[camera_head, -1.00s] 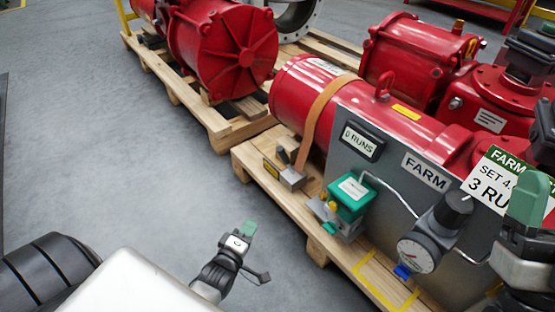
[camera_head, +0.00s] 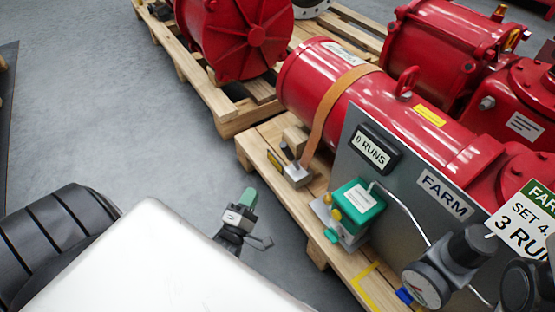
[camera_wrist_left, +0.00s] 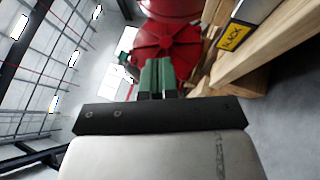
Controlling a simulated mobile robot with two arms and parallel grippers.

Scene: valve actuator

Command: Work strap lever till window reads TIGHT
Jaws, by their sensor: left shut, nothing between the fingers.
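An orange strap (camera_head: 330,105) runs over a red cylinder (camera_head: 350,90) and down to a small metal ratchet block with a dark lever (camera_head: 287,151) on the pallet. A yellow window label (camera_head: 274,161) sits beside the lever. In the left wrist view the label (camera_wrist_left: 236,37) is partly cut off and seems to read SLACK. My left gripper (camera_head: 248,197), with green fingertips, is shut and empty. It is in front of the pallet edge, apart from the lever; its fingers also show in the left wrist view (camera_wrist_left: 157,77). My right gripper is not in view.
A grey panel (camera_head: 370,190) carries a counter reading 0 RUNS (camera_head: 372,150) and a FARM sign (camera_head: 445,193). A green box (camera_head: 357,205) and a gauge (camera_head: 425,285) stand near the pallet's front.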

